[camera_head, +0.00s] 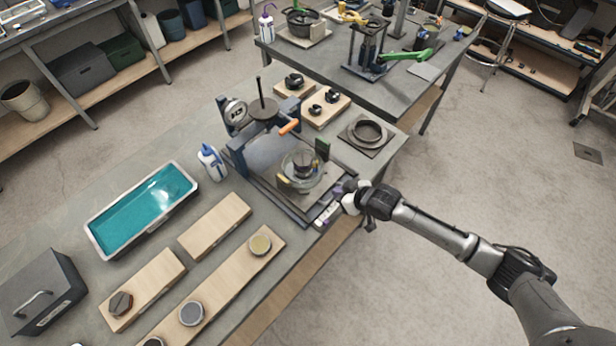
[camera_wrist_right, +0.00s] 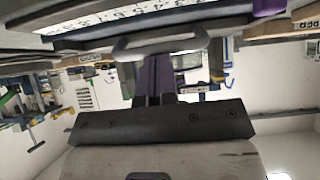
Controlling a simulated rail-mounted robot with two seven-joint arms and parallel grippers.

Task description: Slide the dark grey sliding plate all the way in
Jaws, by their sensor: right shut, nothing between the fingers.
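The dark grey sliding plate (camera_head: 268,156) lies on the low base of the blue press-like fixture (camera_head: 236,148) on the near bench. A clear round bowl (camera_head: 303,170) with something dark in it stands on the plate. My right gripper (camera_head: 346,193) is shut and empty at the fixture's near right edge, beside a pale marked strip (camera_head: 326,213). In the right wrist view, its narrow fingers (camera_wrist_right: 155,78) are together, with a light curved bar (camera_wrist_right: 160,45) just beyond. I cannot tell whether they touch the plate. My left gripper is out of view.
A blue-and-white bottle (camera_head: 212,162) and a teal-filled tray (camera_head: 143,208) stand left of the fixture. Wooden boards (camera_head: 215,224) lie in front. A round dark ring on a square base (camera_head: 367,133) sits to the right. Open floor lies right of the bench.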

